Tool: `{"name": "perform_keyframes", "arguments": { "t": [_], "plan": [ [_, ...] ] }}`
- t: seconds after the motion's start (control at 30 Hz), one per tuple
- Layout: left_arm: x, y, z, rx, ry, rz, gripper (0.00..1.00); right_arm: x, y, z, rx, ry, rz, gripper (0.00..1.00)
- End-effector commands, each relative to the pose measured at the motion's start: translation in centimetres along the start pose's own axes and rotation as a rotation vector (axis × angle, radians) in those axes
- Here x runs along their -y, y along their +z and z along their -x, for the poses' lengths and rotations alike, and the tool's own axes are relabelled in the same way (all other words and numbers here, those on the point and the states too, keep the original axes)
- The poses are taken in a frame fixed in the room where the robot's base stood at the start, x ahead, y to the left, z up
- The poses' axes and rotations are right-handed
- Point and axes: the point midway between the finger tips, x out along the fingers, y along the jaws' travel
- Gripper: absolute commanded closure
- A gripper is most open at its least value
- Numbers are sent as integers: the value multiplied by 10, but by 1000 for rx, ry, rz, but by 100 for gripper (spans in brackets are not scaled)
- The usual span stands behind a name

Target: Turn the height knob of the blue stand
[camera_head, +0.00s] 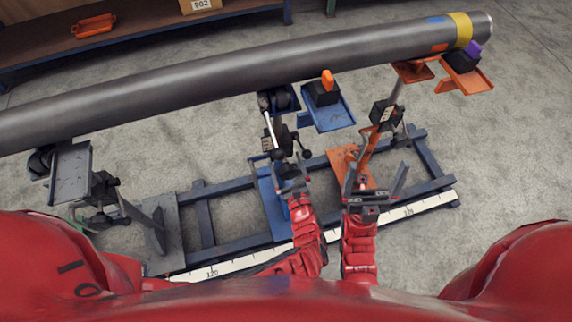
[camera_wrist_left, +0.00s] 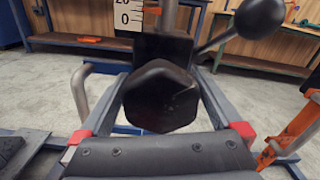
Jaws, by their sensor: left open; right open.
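The blue stand (camera_head: 271,200) is the middle one under the pipe, with a blue tray (camera_head: 328,114) at its top. Its black knob (camera_wrist_left: 160,97) is large in the left wrist view, with a hexagonal face towards the camera. My left gripper (camera_head: 289,162) is open at the blue stand, with one finger on each side of the knob in the wrist view. I cannot tell whether the fingers touch it. A lever with a black ball (camera_wrist_left: 258,18) sticks out at the upper right of the knob. My right gripper (camera_head: 375,176) is open and empty in front of the orange stand.
The long grey pipe (camera_head: 200,88) lies across the stands. The orange stand (camera_head: 345,160) is on the right and the grey stand (camera_head: 70,172) on the left. A blue rail frame with a white scale (camera_head: 420,206) runs below. A shelf (camera_head: 150,30) stands behind.

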Motion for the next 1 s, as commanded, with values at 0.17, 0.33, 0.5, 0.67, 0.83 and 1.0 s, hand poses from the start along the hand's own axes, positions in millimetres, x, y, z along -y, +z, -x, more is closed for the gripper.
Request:
{"name": "perform_keyframes", "arguments": {
  "t": [0.17, 0.33, 0.5, 0.67, 0.83, 1.0],
  "plan": [
    [0, 0, 0, 0, 0, 1, 0, 0, 0, 0, 0, 0, 0, 0],
    [0, 0, 0, 0, 0, 1, 25, 0, 0, 0, 0, 0, 0, 0],
    [1, 0, 0, 1, 0, 1, 56, 0, 0, 0, 0, 0, 0, 0],
    [0, 0, 0, 1, 0, 1, 70, 0, 0, 0, 0, 0, 0, 0],
    [1, 0, 0, 1, 0, 7, 70, 0, 0, 0, 0, 0, 0, 0],
    [1, 1, 0, 1, -1, 25, 70, 0, 0, 0, 0, 0, 0, 0]
  ]
}}
